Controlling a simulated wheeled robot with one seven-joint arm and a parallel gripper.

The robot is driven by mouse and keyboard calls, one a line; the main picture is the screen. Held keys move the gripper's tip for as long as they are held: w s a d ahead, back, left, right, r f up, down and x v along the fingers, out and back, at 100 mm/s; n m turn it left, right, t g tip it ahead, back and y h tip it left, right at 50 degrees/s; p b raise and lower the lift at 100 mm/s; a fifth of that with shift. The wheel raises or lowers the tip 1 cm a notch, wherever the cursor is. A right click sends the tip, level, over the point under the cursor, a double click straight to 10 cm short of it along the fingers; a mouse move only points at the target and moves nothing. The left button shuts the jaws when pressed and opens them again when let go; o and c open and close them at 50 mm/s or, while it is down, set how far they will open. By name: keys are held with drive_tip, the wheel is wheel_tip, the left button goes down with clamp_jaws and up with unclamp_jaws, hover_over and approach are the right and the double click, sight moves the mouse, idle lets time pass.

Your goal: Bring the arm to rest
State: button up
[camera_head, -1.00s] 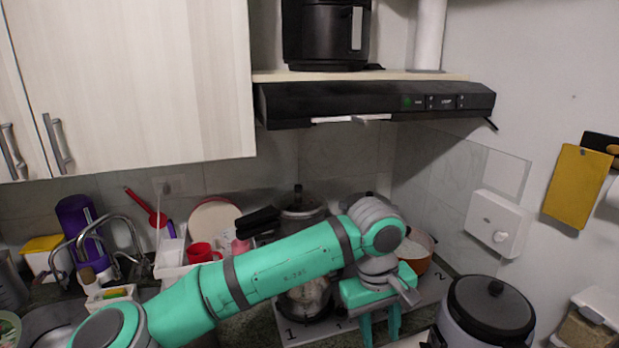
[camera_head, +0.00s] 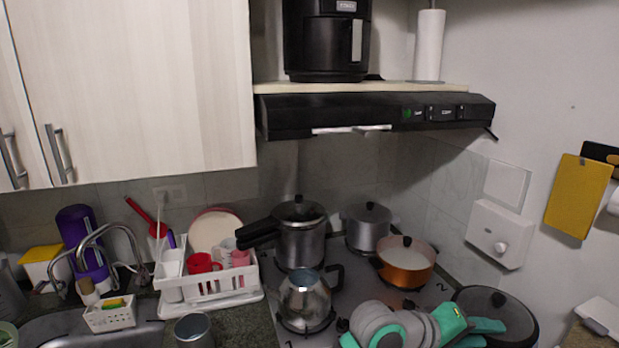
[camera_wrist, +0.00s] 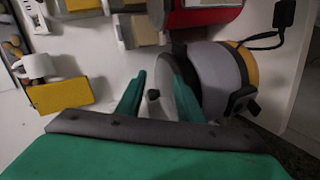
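My gripper (camera_head: 493,333) is at the lower right of the head view, its teal fingers in front of the rice cooker (camera_head: 508,309). My arm is folded low, with only its grey and teal wrist end showing at the bottom edge. I cannot tell whether a finger touches the cooker.
The stove (camera_head: 352,281) holds a kettle (camera_head: 306,300), a pressure cooker (camera_head: 302,238), a steel pot (camera_head: 367,229) and an orange pot (camera_head: 406,262). A white dish rack (camera_head: 210,288) and a metal cup (camera_head: 193,330) stand to the left. The range hood (camera_head: 375,110) hangs above.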

drive_tip(key=s+a+f+n+t+y, duration=0.45)
drive_tip(key=a+f+t, duration=0.25)
drive_tip(key=a+f, duration=0.25)
drive_tip(key=s+a+f+n+t+y, duration=0.45)
drive_tip(key=a+f+t, duration=0.25)
drive_tip(key=a+f, duration=0.3)
drive_tip(key=s+a+f+m+y, duration=0.1)
drive_tip(key=s+a+f+m, duration=0.1)
drive_tip(key=s, duration=0.6)
drive_tip(key=s+a+f+m+g+y, duration=0.1)
drive_tip(key=s+a+f+m+y, duration=0.1)
drive_tip(key=s+a, duration=0.5)
drive_tip(key=s+a+f+m+y, duration=0.1)
drive_tip(key=s+a+m, duration=0.3)
drive_tip(key=s, duration=0.6)
drive_tip(key=shift+s+a+f+m+g+y, duration=0.3)
drive_tip(key=shift+a+f+g, duration=0.1)
drive_tip(key=shift+a, duration=0.3)
